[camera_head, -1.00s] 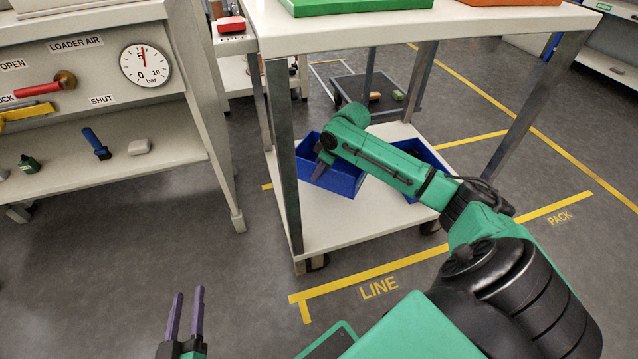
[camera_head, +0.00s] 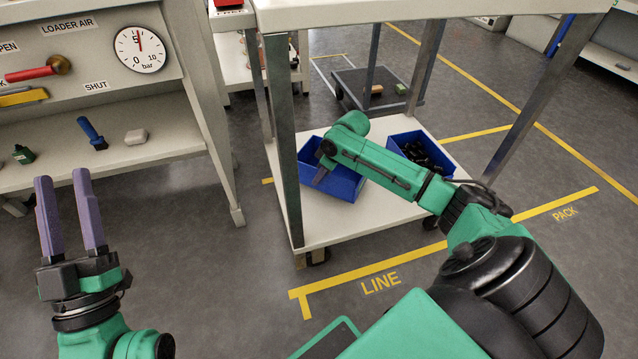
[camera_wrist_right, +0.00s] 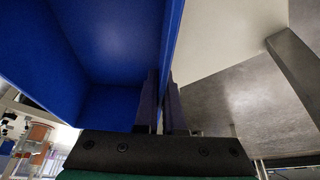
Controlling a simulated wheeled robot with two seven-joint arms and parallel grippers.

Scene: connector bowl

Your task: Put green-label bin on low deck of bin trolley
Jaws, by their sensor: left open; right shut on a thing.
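A blue bin (camera_head: 345,188) is at the left part of the low deck (camera_head: 320,227) of the trolley, close over or on it; I cannot tell whether it touches. My right gripper (camera_head: 321,172) is shut on this bin's wall. The right wrist view shows the fingers (camera_wrist_right: 163,95) on either side of the bin's blue wall (camera_wrist_right: 110,45). No green label is visible, and my arm covers part of the bin. A second blue bin (camera_head: 398,142) with black parts stands on the same deck to the right. My left gripper (camera_head: 70,185) is open and empty, away from the trolley.
The trolley's upper deck (camera_head: 400,10) and its metal legs (camera_head: 283,140) frame the low deck. A bench with a pressure gauge (camera_head: 140,50) and a shelf stands at the left. A dark low cart (camera_head: 375,88) is behind. The floor between bench and trolley is clear.

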